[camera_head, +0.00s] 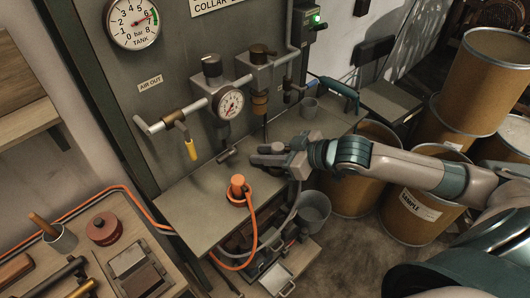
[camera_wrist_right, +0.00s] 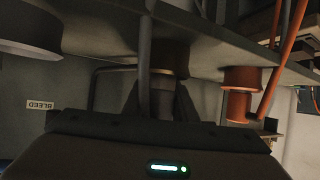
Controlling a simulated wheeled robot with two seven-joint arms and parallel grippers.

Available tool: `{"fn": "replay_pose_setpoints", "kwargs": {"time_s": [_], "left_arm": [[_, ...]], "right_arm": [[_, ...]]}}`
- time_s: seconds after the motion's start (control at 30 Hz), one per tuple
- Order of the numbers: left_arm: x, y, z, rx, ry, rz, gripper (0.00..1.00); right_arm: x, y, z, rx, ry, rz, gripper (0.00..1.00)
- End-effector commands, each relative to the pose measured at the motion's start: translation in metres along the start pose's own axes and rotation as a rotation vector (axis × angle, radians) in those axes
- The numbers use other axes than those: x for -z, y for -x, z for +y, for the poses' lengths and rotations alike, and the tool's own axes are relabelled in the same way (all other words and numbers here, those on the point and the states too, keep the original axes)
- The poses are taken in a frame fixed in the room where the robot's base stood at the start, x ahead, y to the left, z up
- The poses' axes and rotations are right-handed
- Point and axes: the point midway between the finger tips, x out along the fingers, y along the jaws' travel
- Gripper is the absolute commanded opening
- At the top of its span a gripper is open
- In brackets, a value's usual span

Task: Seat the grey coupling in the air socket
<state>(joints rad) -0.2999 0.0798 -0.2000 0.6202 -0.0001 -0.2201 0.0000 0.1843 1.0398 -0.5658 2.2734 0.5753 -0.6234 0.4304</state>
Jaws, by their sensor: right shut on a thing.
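My right gripper (camera_head: 264,153) reaches in from the right over the grey bench top. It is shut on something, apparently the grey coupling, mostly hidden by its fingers. A grey hose (camera_head: 296,198) drops past the bench edge below this gripper. In the right wrist view the fingers (camera_wrist_right: 160,105) stand in front of a brown cylinder with a brass-coloured ring (camera_wrist_right: 168,58); I cannot tell whether they touch. A brown fitting (camera_head: 260,105) hangs under the regulator behind the gripper; it may be the air socket, but I cannot tell. My left gripper is not in view.
An orange coupling (camera_head: 238,188) stands on the bench (camera_head: 195,208) left of the gripper, its orange hose running over the edge. A gauge (camera_head: 230,103) and pipes line the back panel. A bucket (camera_head: 313,210) and brown drums (camera_head: 412,208) stand right of the bench.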

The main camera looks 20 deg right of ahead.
Motion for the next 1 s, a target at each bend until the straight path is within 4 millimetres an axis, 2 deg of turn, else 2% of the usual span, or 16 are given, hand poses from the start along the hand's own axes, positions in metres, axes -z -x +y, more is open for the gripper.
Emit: {"fn": "replay_pose_setpoints", "kwargs": {"time_s": [0.23,1.0], "left_arm": [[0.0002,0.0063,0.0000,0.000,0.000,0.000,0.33],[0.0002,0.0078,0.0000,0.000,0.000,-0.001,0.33]], "right_arm": [[0.0008,0.0006,-0.0002,0.000,0.000,0.000,0.01],[0.0007,0.0005,-0.0003,0.000,0.000,0.000,0.01]]}}
